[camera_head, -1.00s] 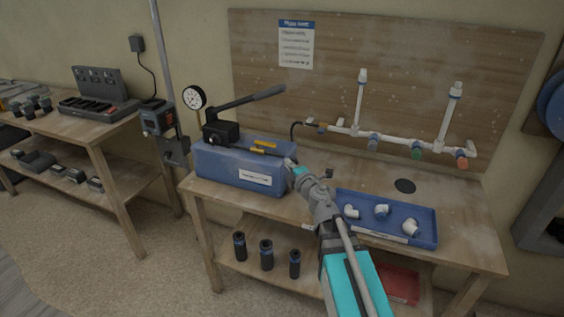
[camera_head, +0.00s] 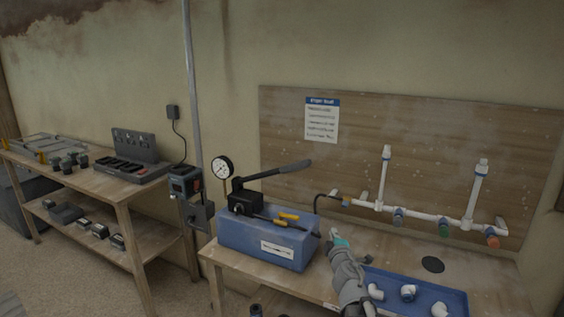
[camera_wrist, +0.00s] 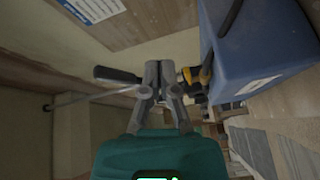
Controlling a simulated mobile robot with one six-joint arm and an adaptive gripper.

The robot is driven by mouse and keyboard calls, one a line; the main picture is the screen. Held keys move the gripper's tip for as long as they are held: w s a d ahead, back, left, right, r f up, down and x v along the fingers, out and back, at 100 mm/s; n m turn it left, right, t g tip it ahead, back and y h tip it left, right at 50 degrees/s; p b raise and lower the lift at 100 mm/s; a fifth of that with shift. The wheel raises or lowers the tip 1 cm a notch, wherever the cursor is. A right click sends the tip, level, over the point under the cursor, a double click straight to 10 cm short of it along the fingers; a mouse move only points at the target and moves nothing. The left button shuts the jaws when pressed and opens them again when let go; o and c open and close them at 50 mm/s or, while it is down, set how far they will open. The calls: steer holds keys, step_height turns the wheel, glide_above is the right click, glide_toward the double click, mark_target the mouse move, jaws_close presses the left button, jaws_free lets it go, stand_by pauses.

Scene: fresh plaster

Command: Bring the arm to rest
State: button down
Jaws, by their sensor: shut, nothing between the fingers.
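My gripper (camera_head: 338,241) is at the right end of the blue pump box (camera_head: 262,241), above the workbench (camera_head: 400,250). Its fingers also show in the wrist view (camera_wrist: 161,72), shut together with nothing between them. In that view the blue box (camera_wrist: 262,50) is close on the right. I cannot tell from the head view whether the gripper touches the box. My forearm runs down and out of the head view at the bottom.
A blue tray (camera_head: 455,296) with white pipe fittings lies right of my arm. White pipework (camera_head: 420,213) with coloured valves is on the backboard. The pump's dark lever (camera_head: 272,174) and gauge (camera_head: 222,168) rise above the box. Another bench (camera_head: 140,188) stands left.

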steer(key=s+d+f+m+g+h+p, duration=0.4)
steer(key=s+d+f+m+g+h, duration=0.35)
steer(key=m, duration=0.45)
steer(key=s+a+f+m+g+y+p, duration=0.1)
steer(key=s+a+g+y, duration=0.2)
steer(key=s+g, duration=0.2)
steer(key=s+a+f+m+g+y+p, duration=0.2)
steer(key=s+a+g+y, duration=0.2)
steer(key=s, duration=0.5)
steer(key=shift+g, duration=0.75)
